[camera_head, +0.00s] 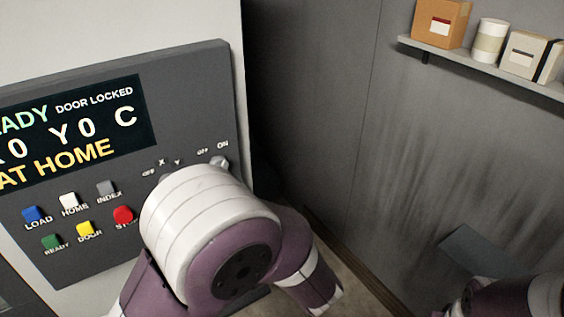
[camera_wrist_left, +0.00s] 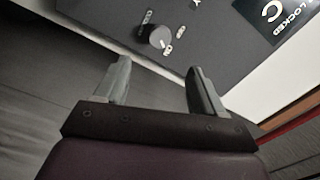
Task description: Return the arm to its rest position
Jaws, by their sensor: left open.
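My left arm (camera_head: 215,235), white and purple, rises in front of the control panel's lower right in the head view. It hides part of that panel, and its gripper does not show there. In the left wrist view my left gripper (camera_wrist_left: 158,72) is open, with nothing between its fingers. The control panel (camera_wrist_left: 205,30) lies beyond the fingertips, and a round grey knob (camera_wrist_left: 160,37) appears above the gap between them. I cannot tell the exact distance to it. Part of my right arm (camera_head: 510,298) shows at the lower right; its gripper is out of view.
The dark panel (camera_head: 190,75) carries a display (camera_head: 75,125) reading "DOOR LOCKED" and "AT HOME", above several coloured buttons, including a red one (camera_head: 123,215). A wall shelf (camera_head: 470,62) at upper right holds a cardboard box (camera_head: 440,22), a white cup (camera_head: 489,42) and a pale box (camera_head: 523,55).

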